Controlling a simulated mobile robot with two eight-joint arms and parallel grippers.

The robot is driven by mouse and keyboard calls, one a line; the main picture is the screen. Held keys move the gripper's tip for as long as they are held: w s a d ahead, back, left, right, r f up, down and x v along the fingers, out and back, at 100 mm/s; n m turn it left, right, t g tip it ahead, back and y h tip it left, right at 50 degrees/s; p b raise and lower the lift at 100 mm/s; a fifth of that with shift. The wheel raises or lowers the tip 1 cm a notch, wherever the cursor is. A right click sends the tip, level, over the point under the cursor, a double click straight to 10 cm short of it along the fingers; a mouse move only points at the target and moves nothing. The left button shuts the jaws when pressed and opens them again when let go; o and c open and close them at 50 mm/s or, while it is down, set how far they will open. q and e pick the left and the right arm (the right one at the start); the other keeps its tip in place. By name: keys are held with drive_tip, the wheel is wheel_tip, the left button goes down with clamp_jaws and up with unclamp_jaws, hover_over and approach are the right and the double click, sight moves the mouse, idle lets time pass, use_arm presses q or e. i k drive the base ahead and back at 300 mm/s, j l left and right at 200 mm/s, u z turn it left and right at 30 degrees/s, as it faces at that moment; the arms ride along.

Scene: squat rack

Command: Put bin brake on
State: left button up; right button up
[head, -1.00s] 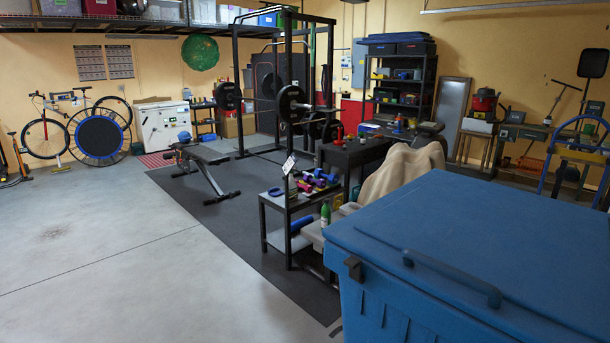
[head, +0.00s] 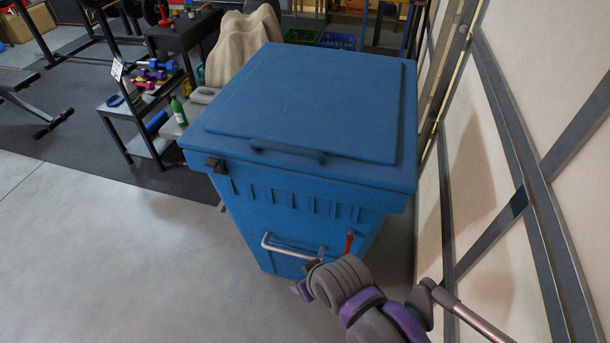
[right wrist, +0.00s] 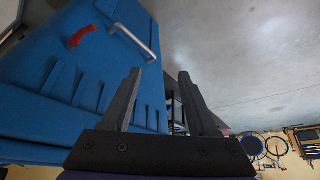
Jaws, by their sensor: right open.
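The blue bin (head: 300,190) stands upright with its lid shut. Low on its front are a bent metal handle (head: 285,249) and, right of it, a short red lever (head: 349,242), likely the brake. In the right wrist view the bin (right wrist: 60,75) appears upside down, with the red lever (right wrist: 82,36) left of the metal handle (right wrist: 133,42). My right gripper (right wrist: 159,77) is open and empty, its fingers apart from lever and handle. In the head view my arm mostly hides this gripper near the bin's front. My left gripper is out of view.
A pale panelled wall or door (head: 480,180) stands close on the right. A dark shelf (head: 140,120) with dumbbells and a green bottle (head: 178,109) stand left of the bin. Bare concrete floor (head: 110,260) is free at the front left.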

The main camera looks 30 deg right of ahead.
sight(349, 238)
drive_tip(key=k+z, duration=0.1)
drive_tip(key=z, duration=1.45)
drive_tip(key=i, duration=0.15)
